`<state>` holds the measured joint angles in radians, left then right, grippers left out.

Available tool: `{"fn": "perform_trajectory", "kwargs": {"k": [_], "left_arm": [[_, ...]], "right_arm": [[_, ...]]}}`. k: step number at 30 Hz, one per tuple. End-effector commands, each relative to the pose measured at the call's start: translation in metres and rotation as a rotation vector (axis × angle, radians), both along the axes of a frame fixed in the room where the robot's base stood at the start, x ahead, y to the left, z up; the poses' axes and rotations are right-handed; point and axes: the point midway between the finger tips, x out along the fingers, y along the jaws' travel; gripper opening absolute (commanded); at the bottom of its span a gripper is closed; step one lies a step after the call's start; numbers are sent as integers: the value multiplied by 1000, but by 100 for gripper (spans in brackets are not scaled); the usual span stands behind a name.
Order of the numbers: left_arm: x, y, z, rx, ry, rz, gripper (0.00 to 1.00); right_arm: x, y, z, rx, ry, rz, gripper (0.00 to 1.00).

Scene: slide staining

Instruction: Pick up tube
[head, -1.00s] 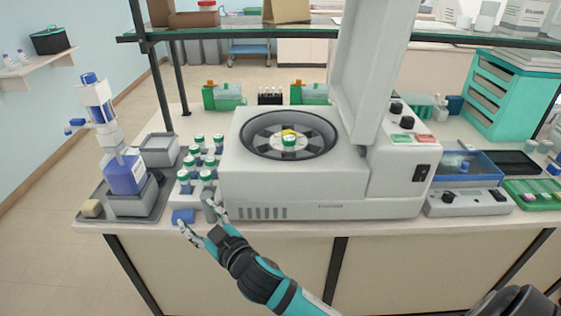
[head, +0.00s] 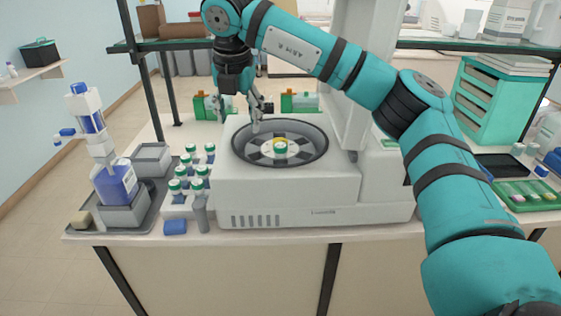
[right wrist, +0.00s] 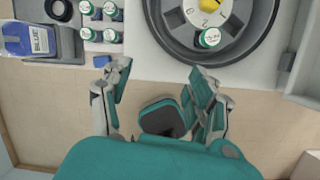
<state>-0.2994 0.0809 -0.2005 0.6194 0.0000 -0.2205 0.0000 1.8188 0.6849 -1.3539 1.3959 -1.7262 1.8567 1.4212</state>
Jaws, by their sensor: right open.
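My right gripper (head: 243,110) is open and empty, pointing down, with its arm crossing the head view from the lower right. Several white-labelled tubes with green caps (head: 201,171) stand upright in a rack left of the centrifuge; some show in the right wrist view (right wrist: 112,12). One green-capped tube (head: 280,147) is in the centrifuge rotor, beside the yellow hub in the right wrist view (right wrist: 208,38). The gripper touches no tube. My left gripper is not in view.
The open centrifuge (head: 290,200) fills the middle of the bench, its raised lid partly behind my arm. A blue-labelled bottle (head: 115,183) stands on the left tray. A blue block (head: 175,227) and a grey upright piece (head: 200,214) are at the front edge. A glass shelf crosses above.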

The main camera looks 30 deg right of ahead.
Motion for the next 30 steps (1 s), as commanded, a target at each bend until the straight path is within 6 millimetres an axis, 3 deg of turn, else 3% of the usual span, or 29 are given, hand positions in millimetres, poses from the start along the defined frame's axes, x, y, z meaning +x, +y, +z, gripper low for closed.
{"fn": "perform_trajectory", "kwargs": {"k": [1,3,7,21,30], "left_arm": [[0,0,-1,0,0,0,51],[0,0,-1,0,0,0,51],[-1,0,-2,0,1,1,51],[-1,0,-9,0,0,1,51],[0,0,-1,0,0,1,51]], "right_arm": [[-5,-22,17,-51,-7,-75,59],[-12,-43,32,-102,-10,-154,59],[-17,-60,36,-138,-8,-216,59],[2,-89,-51,-137,-4,-213,59],[7,-97,-73,-137,-8,-212,59]]}}
